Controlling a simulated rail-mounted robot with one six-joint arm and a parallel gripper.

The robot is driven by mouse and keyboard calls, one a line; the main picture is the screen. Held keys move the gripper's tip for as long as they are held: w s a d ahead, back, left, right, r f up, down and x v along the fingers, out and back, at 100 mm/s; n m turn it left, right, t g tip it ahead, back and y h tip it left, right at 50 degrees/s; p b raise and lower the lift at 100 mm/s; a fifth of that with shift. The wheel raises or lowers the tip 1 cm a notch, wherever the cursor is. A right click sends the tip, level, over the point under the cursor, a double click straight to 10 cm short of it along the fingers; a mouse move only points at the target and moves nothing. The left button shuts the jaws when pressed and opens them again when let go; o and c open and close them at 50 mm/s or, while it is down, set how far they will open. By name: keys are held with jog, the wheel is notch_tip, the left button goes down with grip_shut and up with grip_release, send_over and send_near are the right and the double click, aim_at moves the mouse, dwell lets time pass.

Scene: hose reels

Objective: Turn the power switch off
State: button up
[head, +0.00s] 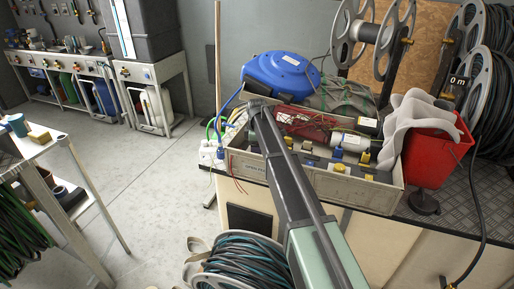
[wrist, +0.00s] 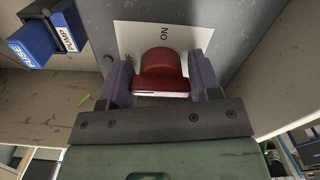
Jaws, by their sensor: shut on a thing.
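The power switch is a red knob (wrist: 160,68) on a white plate (wrist: 188,36) in the wrist view. The plate is marked "ON" above the knob, with part of another word at its left, mostly hidden by my finger. My gripper (wrist: 161,78) has its purple fingers on both sides of the knob and is shut on it. In the head view my arm reaches over the near wall of a grey crate (head: 375,190). I cannot make out the switch there.
Blue fuse blocks (wrist: 45,38), one labelled "PUMP", sit left of the switch plate. The floor (head: 150,175) at left is clear.

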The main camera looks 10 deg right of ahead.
dwell(0.4)
jog(key=o, duration=0.7)
jog(key=shift+c, duration=0.2)
notch_tip(320, 180, up, 11)
jog(key=p, duration=1)
jog(key=shift+f+p, duration=0.1)
jog(key=shift+p, duration=0.3)
